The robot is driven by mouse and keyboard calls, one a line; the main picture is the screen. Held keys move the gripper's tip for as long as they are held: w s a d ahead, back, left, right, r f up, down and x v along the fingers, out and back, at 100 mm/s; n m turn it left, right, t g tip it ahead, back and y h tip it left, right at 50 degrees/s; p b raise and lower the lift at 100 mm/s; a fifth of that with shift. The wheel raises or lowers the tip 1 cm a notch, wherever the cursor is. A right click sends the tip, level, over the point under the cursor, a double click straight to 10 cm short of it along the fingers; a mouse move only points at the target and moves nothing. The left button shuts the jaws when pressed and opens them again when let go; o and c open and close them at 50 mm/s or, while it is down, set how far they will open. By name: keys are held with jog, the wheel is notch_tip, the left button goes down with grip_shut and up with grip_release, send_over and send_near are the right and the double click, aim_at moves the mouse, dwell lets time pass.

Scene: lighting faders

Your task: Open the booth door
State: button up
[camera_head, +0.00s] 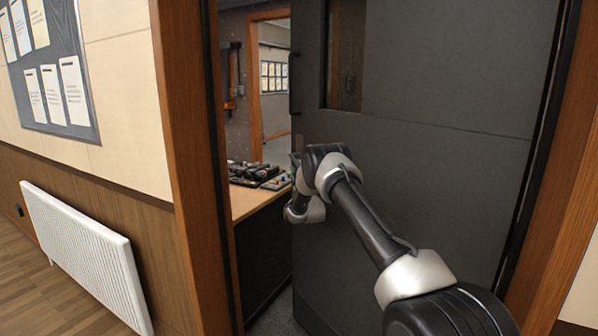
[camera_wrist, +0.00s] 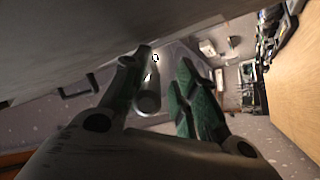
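The booth door (camera_head: 430,150) is dark grey with a narrow window and stands partly open, swung inward, with a gap along its left side. A black pull handle (camera_head: 293,83) is near its left edge. My gripper (camera_wrist: 160,70) is at the door's left edge, below that handle; in the head view its fingers are mostly hidden by my arm. In the wrist view its green-padded fingers are apart. A shiny metal cylinder (camera_wrist: 148,98), perhaps a door lever, shows between them, nearer the left finger; I cannot tell whether they touch. The door's grey face (camera_wrist: 60,40) fills the upper left.
Inside, a wooden desk (camera_head: 252,203) holds dark equipment (camera_head: 258,175). A white radiator (camera_head: 85,255) is on the left wall. Floor shows free at the lower left.

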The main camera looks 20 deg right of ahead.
jog(key=shift+s+f, duration=0.1)
jog(key=v, duration=1.1)
jog(key=shift+s, duration=0.35)
jog(key=shift+f, duration=0.1)
